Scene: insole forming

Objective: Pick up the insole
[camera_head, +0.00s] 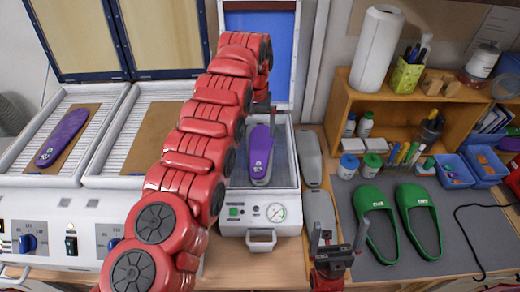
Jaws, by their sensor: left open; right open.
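One purple insole (62,137) lies on a brown sheet on the left heater tray. Another purple insole (261,150) sits on a grey form inside the open press (262,197). My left arm reaches up across the middle of the view, and its gripper (262,100) points down just above and behind the insole in the press. That gripper is partly hidden by my arm; it is open and apart from the insole. My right gripper (336,240) is open and empty, low in the view, right of the press and beside the green slippers.
Grey shoe forms (309,158) stand right of the press. Green slippers (376,222) lie on a grey mat. A wooden shelf (400,115) with bottles, a paper roll (377,50) and blue bins (484,165) fill the back right. The second heater tray (110,155) holds a bare brown sheet.

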